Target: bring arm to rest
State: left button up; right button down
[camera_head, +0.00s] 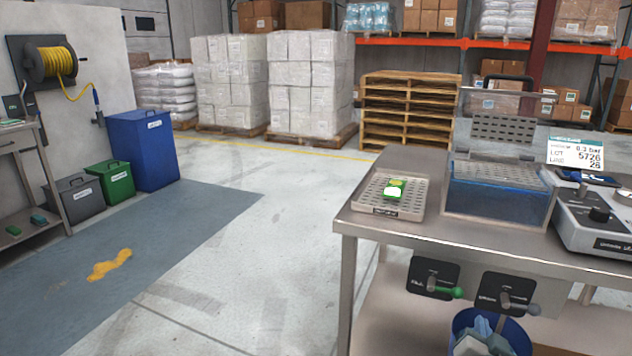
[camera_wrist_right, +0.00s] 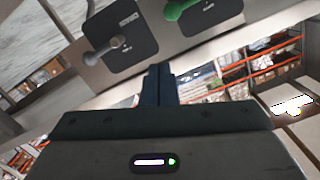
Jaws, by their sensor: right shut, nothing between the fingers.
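My right gripper (camera_wrist_right: 158,84) shows in the right wrist view. Its two dark fingers are together, with nothing between them. Beyond the fingertips is the steel bench front with two black valve plates. One plate has a grey handle (camera_wrist_right: 103,50) and the other a green handle (camera_wrist_right: 183,8). The fingers appear apart from both handles. In the head view the same green handle (camera_head: 448,292) and grey handle (camera_head: 518,306) sit below the bench top. I cannot make out the right gripper clearly in the head view. My left gripper is in neither view.
The steel bench (camera_head: 400,232) carries a perforated tray (camera_head: 375,205) with a green-and-white item, a clear-walled blue tank (camera_head: 495,205) and a grey instrument (camera_head: 600,225). A blue bucket (camera_head: 463,322) holding cloths is below. Open floor (camera_head: 260,250) lies left of the bench.

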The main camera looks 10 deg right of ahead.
jog(key=s+a+f+n+g+y, duration=0.45)
jog(key=s+a+f+n, duration=0.2)
jog(key=s+f, duration=0.4)
jog(key=s+a+f+n+g+y, duration=0.45)
jog(key=s+a+f, duration=0.35)
jog(key=s, duration=0.5)
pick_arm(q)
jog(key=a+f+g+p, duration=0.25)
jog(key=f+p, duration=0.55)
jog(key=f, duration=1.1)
pick_arm(e)
jog(key=d+f+g+h, duration=0.1)
jog(key=d+f+g, duration=0.15)
jog(key=f, duration=1.55)
pick_arm(q)
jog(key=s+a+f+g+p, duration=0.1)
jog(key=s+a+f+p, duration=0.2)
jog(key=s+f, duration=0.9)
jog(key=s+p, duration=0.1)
jog(key=p, duration=0.2)
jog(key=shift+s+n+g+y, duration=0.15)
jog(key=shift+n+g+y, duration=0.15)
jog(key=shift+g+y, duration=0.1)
pick_arm(e)
jog(key=s+d+f+g, duration=0.1)
jog(key=s+d+f, duration=0.1)
jog(key=s+f, duration=1)
jog(key=shift+s+d+f+g+h, duration=0.15)
jog(key=shift+s+d+g+h, duration=0.2)
jog(key=shift+s, duration=0.25)
